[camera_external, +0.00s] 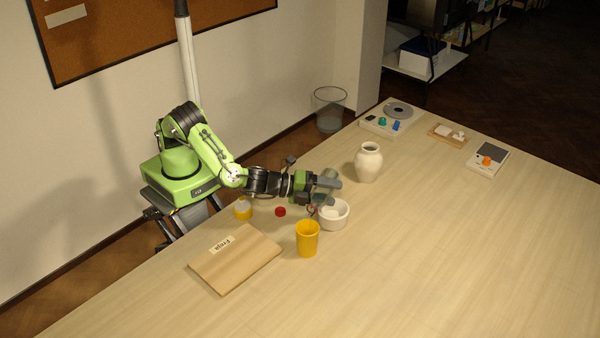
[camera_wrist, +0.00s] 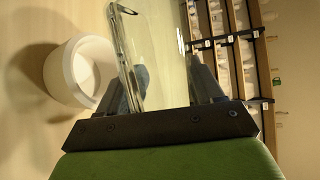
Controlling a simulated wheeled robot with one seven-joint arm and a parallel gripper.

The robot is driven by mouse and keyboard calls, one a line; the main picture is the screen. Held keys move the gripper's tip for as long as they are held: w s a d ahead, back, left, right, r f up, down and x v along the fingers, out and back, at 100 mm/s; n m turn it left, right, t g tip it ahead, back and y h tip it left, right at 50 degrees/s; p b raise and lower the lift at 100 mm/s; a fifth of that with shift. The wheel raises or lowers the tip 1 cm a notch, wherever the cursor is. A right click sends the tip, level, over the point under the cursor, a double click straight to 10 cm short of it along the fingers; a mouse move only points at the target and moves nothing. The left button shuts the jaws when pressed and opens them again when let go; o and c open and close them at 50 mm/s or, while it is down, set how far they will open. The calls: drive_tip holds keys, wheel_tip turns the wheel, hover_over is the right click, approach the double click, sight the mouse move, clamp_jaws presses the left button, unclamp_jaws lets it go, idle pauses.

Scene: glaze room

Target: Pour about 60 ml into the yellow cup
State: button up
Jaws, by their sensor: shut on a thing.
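The yellow cup (camera_external: 307,240) stands upright on the table, in front of and below my gripper (camera_external: 326,190) in the external view. The cup is not seen in the wrist view, and its contents cannot be made out. My gripper is shut on a clear, see-through container (camera_wrist: 158,55), which shows between the fingers in the wrist view. In the external view the fingers partly hide it, and its tilt and fill level are hard to tell. It is held above the table near a white bowl (camera_external: 334,218), apart from the cup.
The white bowl also shows at left in the wrist view (camera_wrist: 62,75). A wooden board (camera_external: 235,262), a yellow roll (camera_external: 243,210) and a small red round piece (camera_external: 280,212) lie nearby. A cream vase (camera_external: 368,163) stands behind. The table's right front is clear.

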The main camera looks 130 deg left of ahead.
drive_tip(key=shift+r+m+y+p, duration=0.3)
drive_tip(key=shift+r+m+p, duration=0.15)
drive_tip(key=shift+r, duration=0.1)
idle(2.0)
drive_tip(key=shift+s+a+f+n+h+b, duration=0.1)
drive_tip(key=shift+a+f+n+h+b, duration=0.15)
drive_tip(key=shift+f+n+h+b, duration=0.45)
drive_tip(key=shift+f+n+h, duration=0.1)
drive_tip(key=shift+n+h, duration=0.3)
drive_tip(key=shift+n, duration=0.55)
drive_tip(key=shift+s+a+n+h, duration=0.15)
drive_tip(key=shift+a+n+h, duration=0.15)
drive_tip(key=shift+n, duration=0.1)
drive_tip(key=shift+d+h, duration=0.3)
drive_tip(key=shift+d, duration=0.1)
drive_tip(key=shift+n+b, duration=0.3)
